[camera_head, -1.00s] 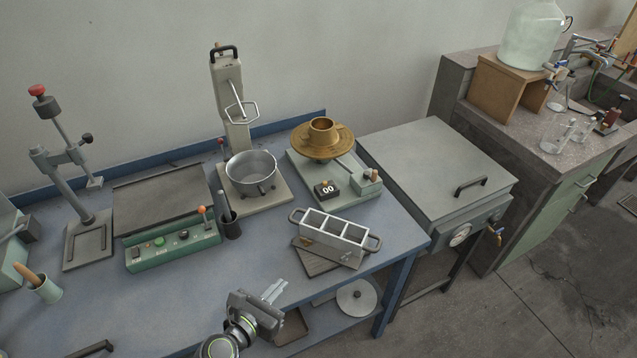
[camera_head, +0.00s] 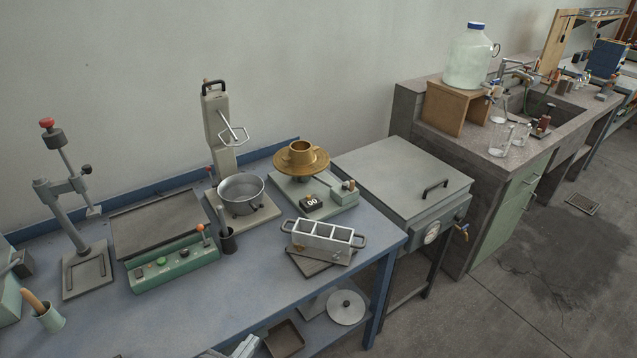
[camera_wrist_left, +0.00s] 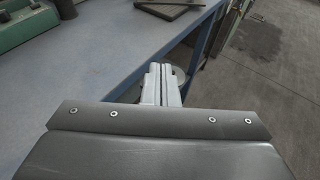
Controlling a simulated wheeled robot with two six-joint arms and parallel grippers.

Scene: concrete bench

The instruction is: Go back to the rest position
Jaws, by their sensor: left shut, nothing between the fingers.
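My left gripper (camera_head: 246,345) shows only in part at the bottom edge of the head view, near the bench's front edge. In the left wrist view its two fingers (camera_wrist_left: 163,84) lie together, shut with nothing between them. It is apart from every object on the bench. My right gripper is in neither view.
The blue bench (camera_head: 262,262) carries a three-cell metal mould (camera_head: 322,236), a metal pot (camera_head: 241,194), a brass flow table (camera_head: 301,158) and a green control box (camera_head: 172,264). A grey lidded cabinet (camera_head: 400,180) stands to the right. Open floor (camera_head: 520,290) lies beyond it.

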